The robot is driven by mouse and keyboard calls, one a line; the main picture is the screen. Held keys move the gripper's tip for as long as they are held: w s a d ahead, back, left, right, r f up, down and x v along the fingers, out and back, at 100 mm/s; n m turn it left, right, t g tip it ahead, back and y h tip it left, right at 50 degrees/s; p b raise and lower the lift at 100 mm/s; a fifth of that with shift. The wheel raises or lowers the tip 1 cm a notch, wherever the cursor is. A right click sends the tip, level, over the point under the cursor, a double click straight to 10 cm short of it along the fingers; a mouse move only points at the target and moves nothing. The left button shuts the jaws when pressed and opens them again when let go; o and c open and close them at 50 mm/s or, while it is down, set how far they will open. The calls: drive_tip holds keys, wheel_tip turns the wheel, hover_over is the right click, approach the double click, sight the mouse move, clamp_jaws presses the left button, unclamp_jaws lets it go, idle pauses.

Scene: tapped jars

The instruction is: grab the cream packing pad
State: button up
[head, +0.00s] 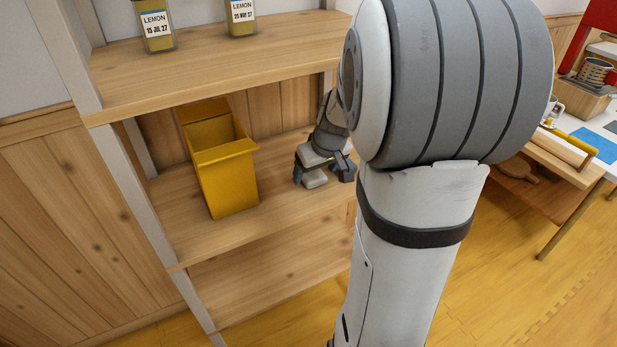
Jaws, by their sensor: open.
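A small pale, cream-white block (315,180), which looks like the packing pad, is at the middle shelf, to the right of the yellow bin. My gripper (322,174) is open and points down over it, with one dark finger on each side of the block. Whether the fingers touch it cannot be told from this view. The upper part of the pad is hidden by my gripper, and my large arm links cover much of the shelf's right side.
A yellow open-topped bin (228,178) stands on the middle shelf (205,238), left of my gripper. Two labelled lemon jars, one left (156,30) and one right (241,18), stand on the upper shelf (200,75) above. Bare shelf lies between bin and gripper.

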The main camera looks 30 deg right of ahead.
drive_tip(key=shift+x, duration=0.75)
drive_tip(key=shift+c, duration=0.2)
drive_tip(key=c, duration=1)
drive_tip(key=shift+r, duration=0.1)
